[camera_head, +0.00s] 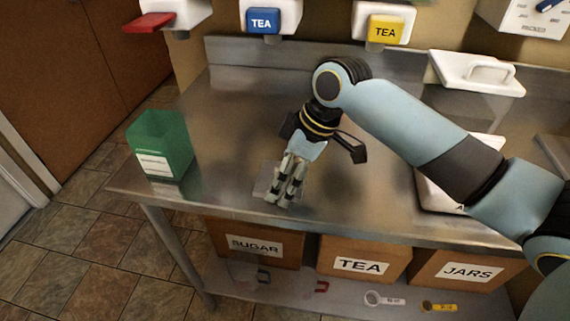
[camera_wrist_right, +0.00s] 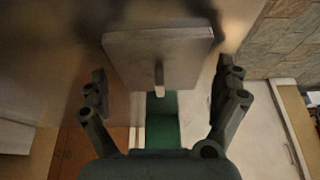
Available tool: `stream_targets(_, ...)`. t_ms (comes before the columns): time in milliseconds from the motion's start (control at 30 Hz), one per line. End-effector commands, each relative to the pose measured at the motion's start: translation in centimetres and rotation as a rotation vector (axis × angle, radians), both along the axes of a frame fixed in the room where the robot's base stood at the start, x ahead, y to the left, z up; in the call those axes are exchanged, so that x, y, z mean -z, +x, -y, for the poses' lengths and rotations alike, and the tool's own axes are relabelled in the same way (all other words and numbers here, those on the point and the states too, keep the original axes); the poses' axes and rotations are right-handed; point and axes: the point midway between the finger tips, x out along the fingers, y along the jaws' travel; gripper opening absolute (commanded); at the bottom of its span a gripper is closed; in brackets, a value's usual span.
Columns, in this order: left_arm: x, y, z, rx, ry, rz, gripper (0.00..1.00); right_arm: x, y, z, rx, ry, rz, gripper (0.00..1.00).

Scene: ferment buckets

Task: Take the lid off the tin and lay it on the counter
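The green tin (camera_head: 160,145) stands at the left end of the metal counter, its top open and a white label on its front. A flat grey square lid (camera_head: 265,182) with a small upright knob appears to lie on the counter near the front edge, right of the tin. It also shows in the right wrist view (camera_wrist_right: 135,47). My right gripper (camera_head: 286,196) is above the lid and partly hides it. In the wrist view its fingers are wide apart on either side of the knob, touching nothing visible. My left gripper is out of view.
Wall dispensers hang behind the counter (camera_head: 225,105), two labelled TEA. A white handled lid (camera_head: 475,72) is at the back right. Boxes labelled SUGAR (camera_head: 255,245), TEA (camera_head: 362,263) and JARS (camera_head: 468,270) sit below. The counter between tin and arm is clear.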

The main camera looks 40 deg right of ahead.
Motion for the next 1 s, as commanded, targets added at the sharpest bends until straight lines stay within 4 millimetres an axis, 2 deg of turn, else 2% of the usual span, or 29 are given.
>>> stream_targets(233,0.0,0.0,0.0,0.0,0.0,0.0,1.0,-0.1,0.0,0.0,0.0,0.0,0.0,1.0)
stream_targets(367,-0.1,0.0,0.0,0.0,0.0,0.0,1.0,-0.9,-0.2,0.3,-0.001,-0.002,0.002,1.0)
stream_targets(800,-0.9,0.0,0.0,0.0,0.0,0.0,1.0,-9.2,-2.9,2.6,-0.003,-0.006,0.002,1.0)
stream_targets(1000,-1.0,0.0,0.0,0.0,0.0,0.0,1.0,-11.1,-3.4,3.0,-0.001,-0.002,0.0,1.0)
